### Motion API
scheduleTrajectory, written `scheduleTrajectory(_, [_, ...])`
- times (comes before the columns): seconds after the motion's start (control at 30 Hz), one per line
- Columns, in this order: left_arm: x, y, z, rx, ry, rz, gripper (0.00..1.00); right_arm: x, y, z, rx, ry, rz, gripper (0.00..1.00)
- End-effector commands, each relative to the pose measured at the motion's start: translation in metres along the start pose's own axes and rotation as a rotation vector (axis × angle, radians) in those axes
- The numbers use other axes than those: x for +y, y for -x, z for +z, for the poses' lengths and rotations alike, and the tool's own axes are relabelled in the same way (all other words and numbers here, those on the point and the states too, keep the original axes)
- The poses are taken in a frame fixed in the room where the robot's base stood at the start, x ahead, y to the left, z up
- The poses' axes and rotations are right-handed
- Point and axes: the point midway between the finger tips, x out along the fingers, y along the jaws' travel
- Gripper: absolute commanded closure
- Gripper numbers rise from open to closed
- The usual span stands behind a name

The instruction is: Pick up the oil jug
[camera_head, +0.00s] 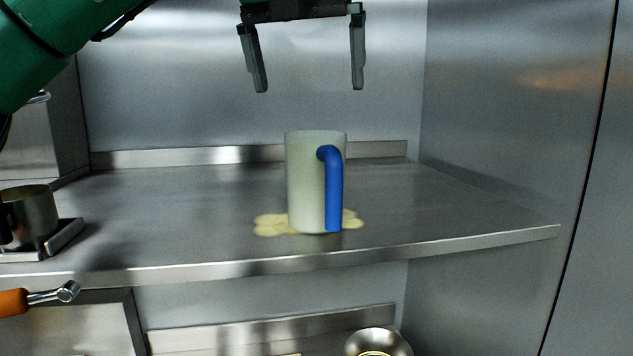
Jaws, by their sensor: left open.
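The oil jug (304,182) is a pale, whitish-green cylinder with a blue handle (334,190) facing me. It stands upright on the steel shelf (190,215), a little right of the middle of the head view. A flat yellowish patch (271,226) lies under and around its base. My left gripper (309,88) is open and empty, with its fingers pointing down. It appears above the jug in the picture, apart from it. My right gripper is not in view.
A metal pot (36,210) sits on a small tray at the shelf's left end. An orange-handled tool (14,302) is below it. A round metal bowl (379,342) is on the lower level. A steel wall (500,130) closes the right side. The shelf around the jug is clear.

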Motion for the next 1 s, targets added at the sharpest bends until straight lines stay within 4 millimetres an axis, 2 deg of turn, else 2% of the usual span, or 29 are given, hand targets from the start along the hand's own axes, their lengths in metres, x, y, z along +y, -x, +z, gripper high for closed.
scheduleTrajectory(0.23, [0.001,-0.041,0.001,0.005,-0.001,0.001,0.00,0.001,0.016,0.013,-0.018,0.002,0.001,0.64])
scheduleTrajectory(0.4, [0.001,-0.070,0.001,0.003,0.000,0.001,0.00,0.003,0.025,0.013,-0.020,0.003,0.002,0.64])
scheduleTrajectory(0.67, [0.002,-0.086,0.002,0.002,0.000,0.001,0.00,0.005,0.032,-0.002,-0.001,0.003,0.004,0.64])
scheduleTrajectory(1.0, [0.007,-0.122,0.004,0.004,-0.001,0.002,0.00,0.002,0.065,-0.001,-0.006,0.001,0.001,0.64])
